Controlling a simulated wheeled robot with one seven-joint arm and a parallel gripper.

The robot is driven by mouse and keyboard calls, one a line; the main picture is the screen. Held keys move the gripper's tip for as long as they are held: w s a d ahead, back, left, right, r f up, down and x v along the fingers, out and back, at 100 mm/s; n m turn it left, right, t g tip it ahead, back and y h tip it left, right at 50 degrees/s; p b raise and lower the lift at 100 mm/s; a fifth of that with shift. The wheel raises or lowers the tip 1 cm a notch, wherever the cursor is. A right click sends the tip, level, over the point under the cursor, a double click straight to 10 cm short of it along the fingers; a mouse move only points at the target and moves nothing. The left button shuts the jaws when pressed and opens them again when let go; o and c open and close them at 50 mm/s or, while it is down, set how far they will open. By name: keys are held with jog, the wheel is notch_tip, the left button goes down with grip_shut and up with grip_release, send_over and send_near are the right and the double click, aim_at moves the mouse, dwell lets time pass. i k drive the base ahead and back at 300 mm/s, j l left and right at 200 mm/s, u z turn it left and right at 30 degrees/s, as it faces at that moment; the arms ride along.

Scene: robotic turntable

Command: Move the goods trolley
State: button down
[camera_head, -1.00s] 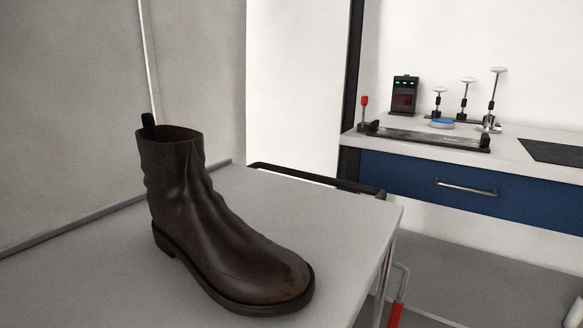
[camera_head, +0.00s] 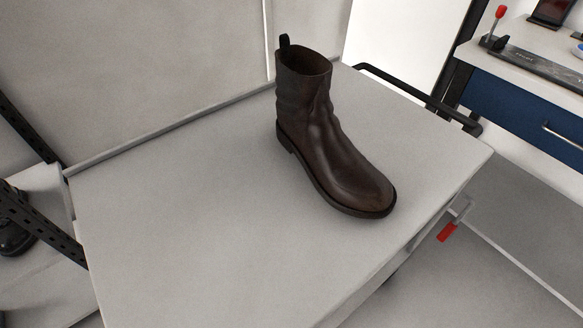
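The goods trolley has a flat light grey top (camera_head: 190,240) that fills the middle of the head view. A black tubular handle (camera_head: 410,92) runs along its far right end. A dark brown leather boot (camera_head: 330,145) stands upright on the top, toward the far side, with its toe pointing to the lower right. A red-tipped lever (camera_head: 447,232) shows below the top's right edge. The trolley's wheels and most of its lower frame are hidden. My gripper is not in view.
A grey wall panel (camera_head: 130,70) stands along the trolley's far side. At left, a black-framed shelf (camera_head: 40,225) with a dark shoe (camera_head: 14,238) is close to the trolley. At right is a workbench with a blue drawer (camera_head: 510,110). Grey floor (camera_head: 480,270) is clear at lower right.

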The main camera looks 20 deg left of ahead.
aim_at(202, 217)
jog(key=u, duration=0.75)
